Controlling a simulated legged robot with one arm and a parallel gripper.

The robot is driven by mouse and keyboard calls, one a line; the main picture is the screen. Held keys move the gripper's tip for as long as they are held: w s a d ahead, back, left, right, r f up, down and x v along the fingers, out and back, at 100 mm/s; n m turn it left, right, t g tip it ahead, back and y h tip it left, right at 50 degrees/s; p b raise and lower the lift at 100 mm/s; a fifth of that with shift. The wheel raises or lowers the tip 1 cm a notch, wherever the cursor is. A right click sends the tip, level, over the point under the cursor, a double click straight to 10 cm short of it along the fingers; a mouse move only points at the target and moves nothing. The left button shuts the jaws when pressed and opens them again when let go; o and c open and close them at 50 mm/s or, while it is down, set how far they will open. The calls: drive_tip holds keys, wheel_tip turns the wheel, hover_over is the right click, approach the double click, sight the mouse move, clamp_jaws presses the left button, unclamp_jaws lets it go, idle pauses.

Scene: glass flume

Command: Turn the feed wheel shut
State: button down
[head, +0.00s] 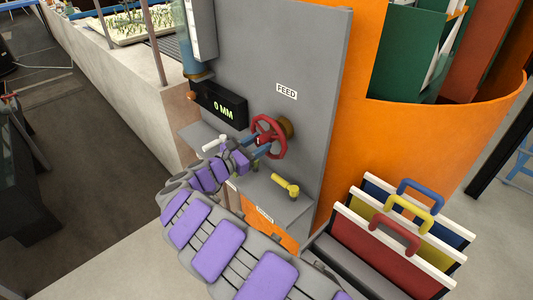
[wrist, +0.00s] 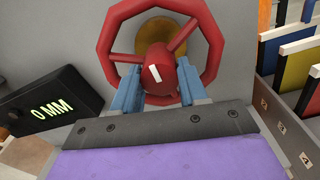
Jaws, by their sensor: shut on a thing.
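The red feed wheel (head: 281,137) is mounted on a grey panel under a "FEED" label (head: 287,92). It has a round hub with a white mark and a brass-coloured mount behind it. In the wrist view the wheel (wrist: 107,38) fills the upper middle. My gripper (head: 262,142) is at the wheel, its blue fingers on either side of the hub; the wrist view shows my gripper (wrist: 158,82) shut on the hub. The black display (head: 218,105) left of the wheel reads "0 MM", and the display (wrist: 52,108) reads the same in the wrist view.
A small shelf below the wheel holds a yellow handle (head: 285,185) and a white-topped handle (head: 214,144). Coloured panels with handles (head: 395,232) stand in a rack at the lower right. An orange curved body (head: 430,135) is at right. Open floor (head: 90,125) lies at left.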

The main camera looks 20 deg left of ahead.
drive_tip(key=shift+s+a, duration=0.1)
drive_tip(key=shift+a, duration=0.25)
drive_tip(key=shift+d, duration=0.3)
drive_tip(key=c, duration=0.9)
unclamp_jaws()
drive_tip(key=shift+c, duration=0.2)
drive_tip(key=o, duration=0.3)
drive_tip(key=shift+a+f, duration=0.1)
drive_tip(key=shift+a, duration=0.2)
drive_tip(key=shift+d, duration=0.2)
drive_tip(key=shift+s, duration=0.45)
drive_tip(key=v, duration=0.5)
drive_tip(key=p+v, duration=0.1)
drive_tip(key=v, duration=0.5)
drive_tip(key=p+v, duration=0.1)
drive_tip(key=v, duration=0.4)
drive_tip(key=shift+a+f, duration=0.15)
drive_tip(key=shift+a, duration=0.3)
